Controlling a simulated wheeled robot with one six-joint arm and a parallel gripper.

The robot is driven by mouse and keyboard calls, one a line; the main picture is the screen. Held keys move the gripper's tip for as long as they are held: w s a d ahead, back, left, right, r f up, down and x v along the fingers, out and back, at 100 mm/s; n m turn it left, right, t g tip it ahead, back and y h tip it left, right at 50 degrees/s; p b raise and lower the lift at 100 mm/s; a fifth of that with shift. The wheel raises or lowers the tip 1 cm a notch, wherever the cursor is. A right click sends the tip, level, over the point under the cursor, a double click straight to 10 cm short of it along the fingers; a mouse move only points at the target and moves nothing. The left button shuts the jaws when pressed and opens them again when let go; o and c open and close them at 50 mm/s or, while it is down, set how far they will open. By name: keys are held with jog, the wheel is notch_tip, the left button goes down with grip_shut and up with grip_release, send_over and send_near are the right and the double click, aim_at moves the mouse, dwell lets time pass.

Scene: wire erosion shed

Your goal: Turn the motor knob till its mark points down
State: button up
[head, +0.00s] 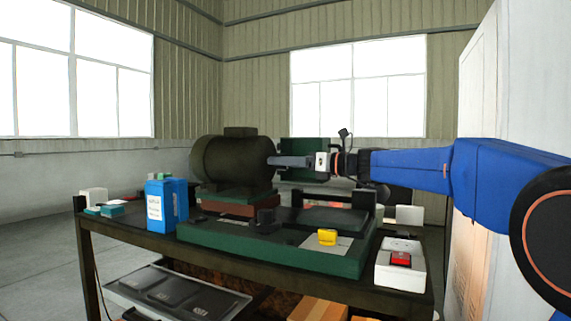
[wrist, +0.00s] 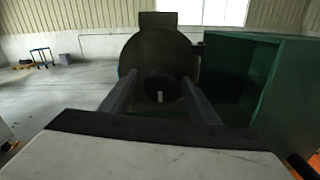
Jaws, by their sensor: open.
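The dark motor (head: 232,160) sits on the bench, and its round end fills the middle of the wrist view (wrist: 150,52). Its motor knob (wrist: 158,82) is a dark disc facing me, with a short white mark on its lower half, pointing about straight down. My gripper (head: 270,161) is level at the motor's right end. In the wrist view my gripper (wrist: 160,78) is open, one finger on each side of the knob. I cannot tell whether the fingers touch it. In the head view the knob is not clearly seen.
The dark bench (head: 140,235) carries a green machine base (head: 270,253) with a yellow part (head: 327,237). A blue box (head: 161,201) stands at left, a white box with a red button (head: 400,259) at right. A green cabinet (wrist: 245,75) stands right of the motor.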

jog(key=v, duration=1.7)
jog(key=shift+s+d, duration=0.15)
jog(key=shift+s, duration=0.05)
